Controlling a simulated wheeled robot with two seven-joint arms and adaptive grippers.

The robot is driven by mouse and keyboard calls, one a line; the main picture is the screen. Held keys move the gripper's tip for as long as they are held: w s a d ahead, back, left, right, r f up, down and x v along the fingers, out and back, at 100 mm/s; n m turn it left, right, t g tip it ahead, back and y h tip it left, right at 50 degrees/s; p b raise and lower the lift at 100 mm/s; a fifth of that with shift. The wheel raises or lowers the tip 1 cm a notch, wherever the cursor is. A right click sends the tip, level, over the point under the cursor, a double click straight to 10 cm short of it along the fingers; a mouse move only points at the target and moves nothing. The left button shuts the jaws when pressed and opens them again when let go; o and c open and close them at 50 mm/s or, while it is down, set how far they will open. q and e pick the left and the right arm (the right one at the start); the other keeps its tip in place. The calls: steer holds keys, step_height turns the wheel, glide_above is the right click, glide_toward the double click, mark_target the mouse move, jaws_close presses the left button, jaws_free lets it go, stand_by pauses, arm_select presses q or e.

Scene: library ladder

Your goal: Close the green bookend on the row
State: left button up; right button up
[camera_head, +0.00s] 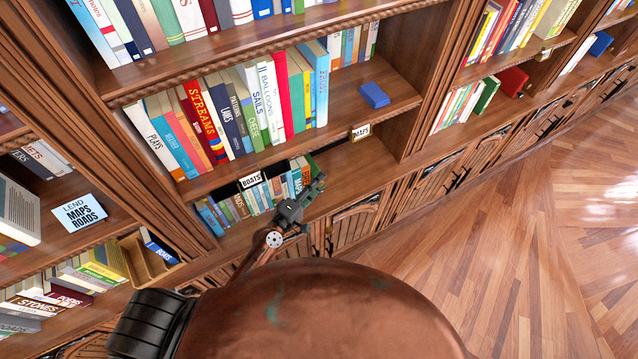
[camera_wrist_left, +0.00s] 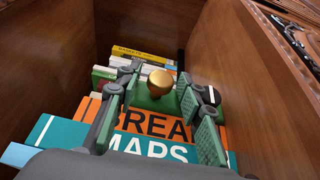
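The green bookend (camera_wrist_left: 146,101) with a round gold knob (camera_wrist_left: 160,82) stands at the end of a row of books in the left wrist view. In the head view a dark green edge of it (camera_head: 315,168) seems to show behind my gripper, at the right end of the lower row of books (camera_head: 250,197). My left gripper (camera_head: 312,187) reaches in from below. In the left wrist view its fingers (camera_wrist_left: 159,84) are apart, one on each side of the knob, with no clear contact visible. My right gripper is not in view.
A "BOATS" label (camera_head: 251,180) hangs above the row. To the right the lower shelf (camera_head: 355,170) is bare up to an upright panel. A blue block (camera_head: 374,95) lies on the shelf above. Wooden walls (camera_wrist_left: 235,65) flank the gripper in the wrist view.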

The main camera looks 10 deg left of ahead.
arm_select(q)
steer(key=shift+d, duration=0.1)
steer(key=v, duration=1.2)
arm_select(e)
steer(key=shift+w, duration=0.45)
arm_select(q)
steer(key=shift+w, duration=0.1)
